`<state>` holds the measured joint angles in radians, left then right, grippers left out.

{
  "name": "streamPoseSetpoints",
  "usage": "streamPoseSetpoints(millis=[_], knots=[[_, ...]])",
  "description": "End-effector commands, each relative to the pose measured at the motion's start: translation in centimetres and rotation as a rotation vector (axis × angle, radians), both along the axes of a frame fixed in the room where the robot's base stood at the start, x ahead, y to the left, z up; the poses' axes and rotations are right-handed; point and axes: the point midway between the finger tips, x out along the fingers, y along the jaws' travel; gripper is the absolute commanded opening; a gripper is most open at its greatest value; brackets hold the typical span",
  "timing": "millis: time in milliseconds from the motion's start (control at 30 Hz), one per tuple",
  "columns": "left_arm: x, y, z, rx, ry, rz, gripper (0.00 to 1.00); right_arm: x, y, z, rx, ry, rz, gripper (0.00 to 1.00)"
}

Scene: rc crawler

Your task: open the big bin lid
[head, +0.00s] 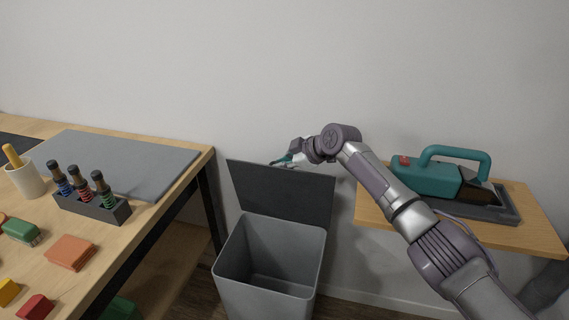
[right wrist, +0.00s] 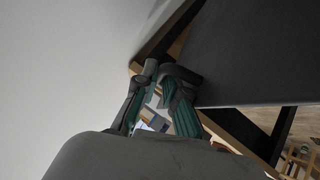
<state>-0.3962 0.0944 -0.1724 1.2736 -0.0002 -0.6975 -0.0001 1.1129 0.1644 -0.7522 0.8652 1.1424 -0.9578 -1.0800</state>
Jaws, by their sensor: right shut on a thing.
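The big grey bin (head: 262,303) stands on the floor between the table and the wooden shelf. Its dark grey lid (head: 285,197) is raised nearly upright at the back, and the bin's empty-looking inside shows. My right gripper (head: 279,163) is at the lid's top edge, shut on the lid. In the right wrist view the fingertips (right wrist: 160,78) close at the corner of the dark lid panel (right wrist: 260,50); the exact contact is partly hidden by the fingers. My left gripper is not in view.
A wooden table (head: 130,235) at left holds a grey mat (head: 125,163), a bottle rack (head: 95,207) and small blocks. A wooden shelf (head: 380,210) at right holds a teal handheld vacuum (head: 425,175). A white wall stands close behind the lid.

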Motion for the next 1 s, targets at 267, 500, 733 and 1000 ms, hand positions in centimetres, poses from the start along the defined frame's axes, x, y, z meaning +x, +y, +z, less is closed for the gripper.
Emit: streamPoseSetpoints(millis=[267,500,733,1000], knots=[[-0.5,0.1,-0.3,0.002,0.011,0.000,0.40,0.3,-0.2,0.1,0.000,-0.011,-0.008,0.00],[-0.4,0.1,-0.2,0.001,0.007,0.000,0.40,0.3,-0.3,0.1,-0.001,-0.012,-0.010,0.21],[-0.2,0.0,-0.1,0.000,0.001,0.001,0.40,0.3,-0.3,0.0,-0.001,-0.009,-0.009,0.21],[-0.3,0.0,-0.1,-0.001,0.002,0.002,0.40,-0.5,-1.4,1.1,-0.002,-0.011,-0.009,0.21]])
